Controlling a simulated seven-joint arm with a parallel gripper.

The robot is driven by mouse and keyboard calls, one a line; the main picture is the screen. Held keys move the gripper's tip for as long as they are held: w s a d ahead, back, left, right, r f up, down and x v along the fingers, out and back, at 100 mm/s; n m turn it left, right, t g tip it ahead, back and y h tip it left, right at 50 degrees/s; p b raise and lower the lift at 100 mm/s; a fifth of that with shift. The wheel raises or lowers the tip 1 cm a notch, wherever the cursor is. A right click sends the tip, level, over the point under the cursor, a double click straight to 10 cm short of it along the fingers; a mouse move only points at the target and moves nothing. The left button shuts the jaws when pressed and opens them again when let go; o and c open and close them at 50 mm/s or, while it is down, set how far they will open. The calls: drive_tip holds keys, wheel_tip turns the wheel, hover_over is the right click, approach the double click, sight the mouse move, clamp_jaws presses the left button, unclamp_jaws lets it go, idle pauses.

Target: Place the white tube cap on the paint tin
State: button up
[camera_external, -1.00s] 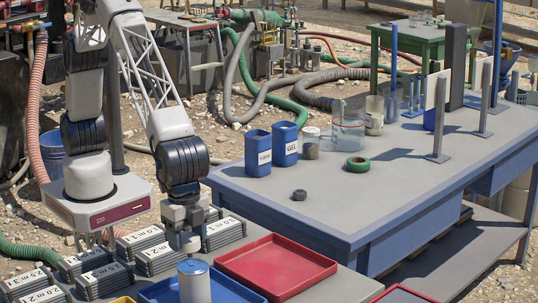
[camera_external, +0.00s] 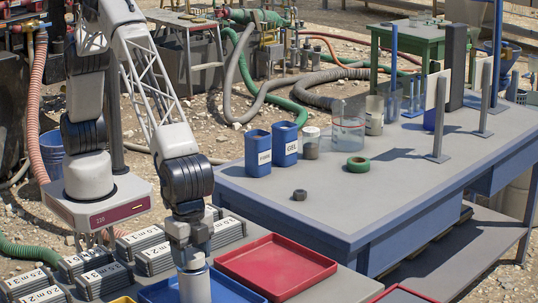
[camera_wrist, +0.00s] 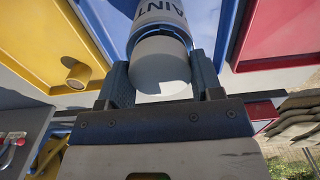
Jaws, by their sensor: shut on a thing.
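The white tube cap (camera_wrist: 160,62) is between the two fingers of my gripper (camera_wrist: 162,80) in the wrist view, and they are shut on it. The paint tin (camera_external: 195,287) stands upright in the blue tray in the external view. Its white side with dark lettering also shows just beyond the cap in the wrist view (camera_wrist: 160,14). My gripper (camera_external: 191,263) is right above the tin, with the cap at or very close to its top. I cannot tell whether they touch, and the fingers hide much of the cap in the external view.
The blue tray (camera_external: 158,291) surrounds the tin. A red tray (camera_external: 275,268) lies to its right. A yellow tray (camera_wrist: 60,40) with a small round tan item (camera_wrist: 78,76) is at left in the wrist view. Labelled grey blocks (camera_external: 155,259) stand behind the blue tray.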

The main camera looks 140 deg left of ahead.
sight(191, 253)
drive_tip(key=shift+f, duration=0.2)
drive_tip(key=shift+f, duration=0.15)
drive_tip(key=o, duration=0.9)
wheel_tip(191, 253, up, 12)
drive_tip(key=shift+r, duration=0.2)
idle(0.4)
idle(0.6)
